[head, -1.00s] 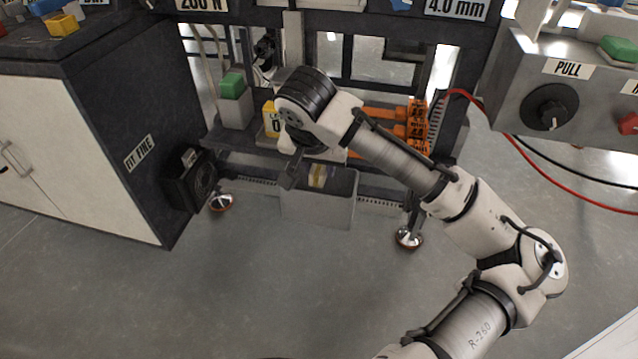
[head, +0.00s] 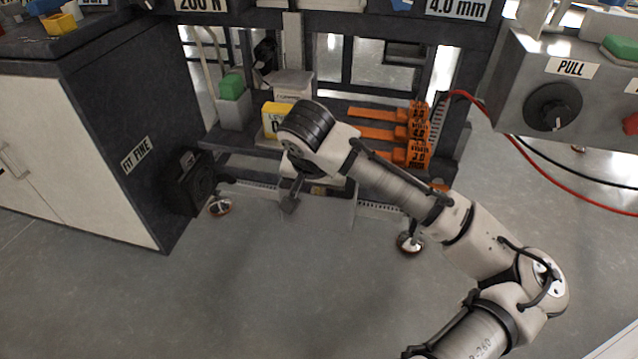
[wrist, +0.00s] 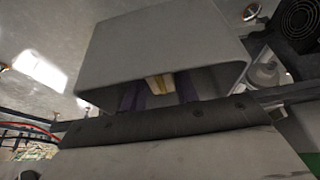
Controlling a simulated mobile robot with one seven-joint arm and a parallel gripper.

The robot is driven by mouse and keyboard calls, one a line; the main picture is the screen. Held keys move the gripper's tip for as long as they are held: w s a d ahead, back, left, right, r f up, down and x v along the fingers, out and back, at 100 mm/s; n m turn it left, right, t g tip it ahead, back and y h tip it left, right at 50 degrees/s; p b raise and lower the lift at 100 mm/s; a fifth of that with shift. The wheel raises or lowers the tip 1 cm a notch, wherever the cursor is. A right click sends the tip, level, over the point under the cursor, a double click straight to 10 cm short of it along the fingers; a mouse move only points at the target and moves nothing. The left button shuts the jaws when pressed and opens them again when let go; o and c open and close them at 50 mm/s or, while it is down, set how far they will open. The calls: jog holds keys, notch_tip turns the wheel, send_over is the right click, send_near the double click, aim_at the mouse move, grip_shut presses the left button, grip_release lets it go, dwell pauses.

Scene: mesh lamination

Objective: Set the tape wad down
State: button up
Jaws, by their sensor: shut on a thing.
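The tape wad, a small yellowish piece (wrist: 157,84), shows in the wrist view between the two dark fingers of my gripper (wrist: 158,92). My gripper is shut on it. Behind them is the inside of a grey open bin (wrist: 150,45); the fingers and wad are at its mouth. Whether the wad touches the bin floor cannot be told. In the head view the bin (head: 326,212) stands below the rack's low shelf, its grey blending with the floor. My wrist covers much of its mouth there.
Orange tools (head: 385,133), a yellow labelled block (head: 277,118) and a green-topped grey block (head: 232,95) sit on the low shelf above. A dark speaker-like box (head: 190,182) is at left. The floor in front is clear. A red cable (head: 520,150) hangs at right.

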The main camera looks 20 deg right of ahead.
jog(key=o, duration=0.9)
jog(key=shift+o, duration=0.2)
jog(key=shift+r, duration=0.1)
jog(key=shift+r+p, duration=0.3)
jog(key=shift+r, duration=0.05)
jog(key=p+v, duration=0.4)
jog(key=v, duration=0.8)
jog(key=shift+a+r, duration=0.1)
